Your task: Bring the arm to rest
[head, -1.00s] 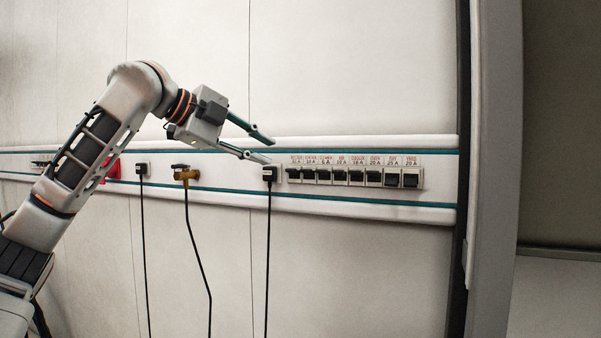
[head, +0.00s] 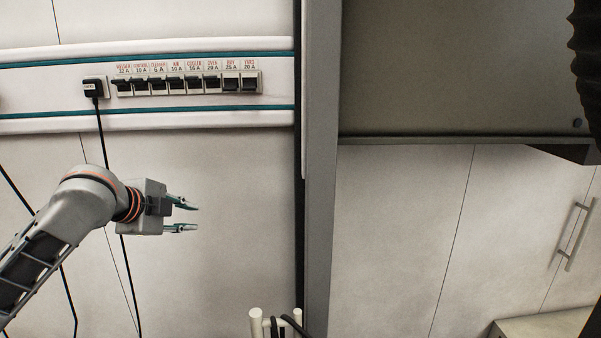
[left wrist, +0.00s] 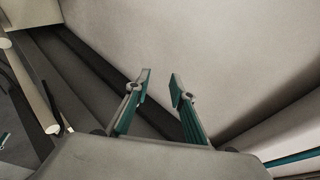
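My left arm comes in from the left in the head view. Its gripper (head: 190,215) is below the wall rail, in front of the bare white wall panel. The two teal-edged fingers stand apart with nothing between them. The same gripper shows in the left wrist view (left wrist: 160,84), its fingers apart and empty against a pale wall. My right gripper is in neither view.
A white rail (head: 200,118) carries a row of labelled breakers (head: 188,84) and a black plug (head: 95,88) with a hanging cable. A grey post (head: 322,170) stands right of the gripper. A pale rack (head: 257,322) with dark cables is below. A handled cabinet door (head: 510,230) is at the right.

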